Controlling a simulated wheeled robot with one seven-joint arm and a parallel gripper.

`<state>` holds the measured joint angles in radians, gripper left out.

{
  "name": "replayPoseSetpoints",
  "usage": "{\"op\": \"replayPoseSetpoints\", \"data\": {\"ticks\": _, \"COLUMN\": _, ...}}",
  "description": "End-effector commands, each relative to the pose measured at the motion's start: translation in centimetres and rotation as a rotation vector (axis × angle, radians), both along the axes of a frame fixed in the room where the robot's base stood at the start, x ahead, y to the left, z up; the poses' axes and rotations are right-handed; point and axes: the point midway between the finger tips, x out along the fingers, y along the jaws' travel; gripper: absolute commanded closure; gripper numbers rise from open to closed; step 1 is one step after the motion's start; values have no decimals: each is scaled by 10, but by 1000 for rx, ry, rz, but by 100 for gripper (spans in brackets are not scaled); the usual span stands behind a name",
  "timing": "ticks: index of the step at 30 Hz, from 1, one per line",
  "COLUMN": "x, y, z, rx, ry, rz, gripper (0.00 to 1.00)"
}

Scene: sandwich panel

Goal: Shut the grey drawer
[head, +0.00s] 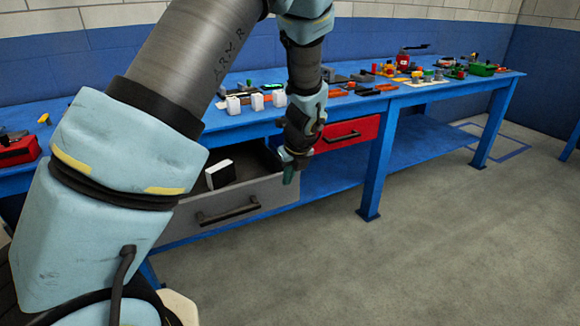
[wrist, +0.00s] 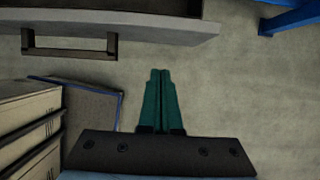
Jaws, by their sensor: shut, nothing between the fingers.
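The grey drawer (head: 236,212) is pulled out below the blue bench in the head view, with a dark bar handle (head: 227,211) on its front. A white and black item (head: 220,174) lies inside it. In the wrist view the grey drawer (wrist: 170,27) runs along the top, with its handle (wrist: 70,43) at the upper left. My gripper (head: 289,176) hangs by the right end of the drawer front in the head view. In the wrist view my gripper's green fingers (wrist: 160,75) are together, empty, and apart from the drawer, over the floor.
A red drawer (head: 346,134) sits under the bench to the right. The blue bench (head: 440,89) carries white blocks (head: 257,102), tools and small parts. A blue bench leg (head: 380,165) stands to the right. The floor in front is clear.

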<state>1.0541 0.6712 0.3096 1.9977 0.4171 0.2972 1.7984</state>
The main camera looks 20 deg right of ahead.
Motion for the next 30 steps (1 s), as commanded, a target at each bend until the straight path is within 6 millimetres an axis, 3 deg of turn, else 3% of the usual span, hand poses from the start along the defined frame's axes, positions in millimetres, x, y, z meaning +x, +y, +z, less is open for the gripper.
{"op": "replayPoseSetpoints", "data": {"ticks": 3, "x": 9, "y": 2, "z": -23, "rx": 3, "ry": 1, "rz": 2, "gripper": 100}}
{"op": "replayPoseSetpoints", "data": {"ticks": 6, "x": 27, "y": 4, "z": -17, "rx": -2, "ry": -1, "rz": 6, "gripper": 100}}
{"op": "replayPoseSetpoints", "data": {"ticks": 12, "x": 44, "y": 6, "z": -19, "rx": -3, "ry": 1, "rz": 3, "gripper": 100}}
{"op": "replayPoseSetpoints", "data": {"ticks": 30, "x": 55, "y": 8, "z": -18, "rx": -2, "ry": 1, "rz": 4, "gripper": 100}}
